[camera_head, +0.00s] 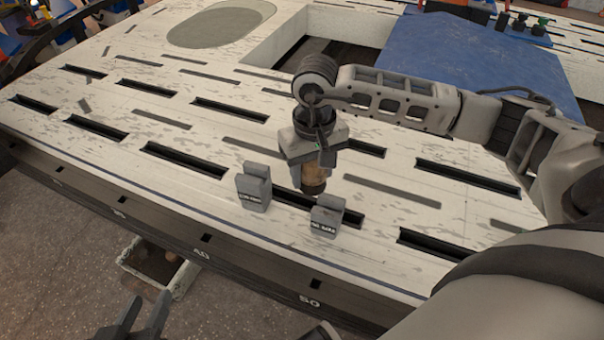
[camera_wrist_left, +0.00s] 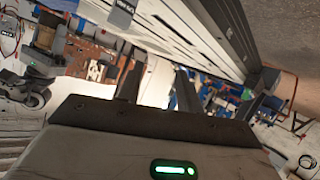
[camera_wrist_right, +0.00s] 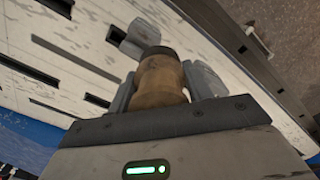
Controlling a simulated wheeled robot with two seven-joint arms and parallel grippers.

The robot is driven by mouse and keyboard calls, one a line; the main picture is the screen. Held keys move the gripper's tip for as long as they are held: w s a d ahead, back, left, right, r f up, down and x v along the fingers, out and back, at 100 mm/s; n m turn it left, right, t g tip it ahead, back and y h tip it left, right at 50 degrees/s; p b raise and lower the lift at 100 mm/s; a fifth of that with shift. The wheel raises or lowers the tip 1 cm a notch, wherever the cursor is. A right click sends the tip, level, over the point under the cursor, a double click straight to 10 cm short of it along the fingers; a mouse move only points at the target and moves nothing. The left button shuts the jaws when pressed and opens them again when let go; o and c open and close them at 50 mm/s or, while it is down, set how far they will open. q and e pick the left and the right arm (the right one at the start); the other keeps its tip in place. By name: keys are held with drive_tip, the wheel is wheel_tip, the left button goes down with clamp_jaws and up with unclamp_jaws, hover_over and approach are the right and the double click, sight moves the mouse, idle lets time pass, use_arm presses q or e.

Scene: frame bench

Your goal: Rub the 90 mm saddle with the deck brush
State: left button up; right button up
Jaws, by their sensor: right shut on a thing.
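Two small grey stepped saddles stand on the slotted bench top, a left one (camera_head: 254,190) and a right one (camera_head: 327,217). Both carry small labels too blurred to read, so I cannot tell which is 90 mm. My right gripper (camera_head: 314,160) is shut on the deck brush (camera_head: 313,182), a tan, rounded piece with a dark end. The brush points down just behind and between the saddles; whether it touches the bench is unclear. It also fills the jaws in the right wrist view (camera_wrist_right: 160,82). My left gripper (camera_head: 138,322) is open and empty, off the bench's front edge.
The pale, worn bench top (camera_head: 125,50) has several long dark slots. A blue mat (camera_head: 470,60) lies behind my right arm, beside a rectangular opening. A grey-green oval (camera_head: 222,26) lies at the back left. A pale open bin (camera_head: 150,272) is below the front edge.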

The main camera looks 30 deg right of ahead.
drive_tip(key=shift+w+f, duration=0.15)
drive_tip(key=shift+f, duration=0.05)
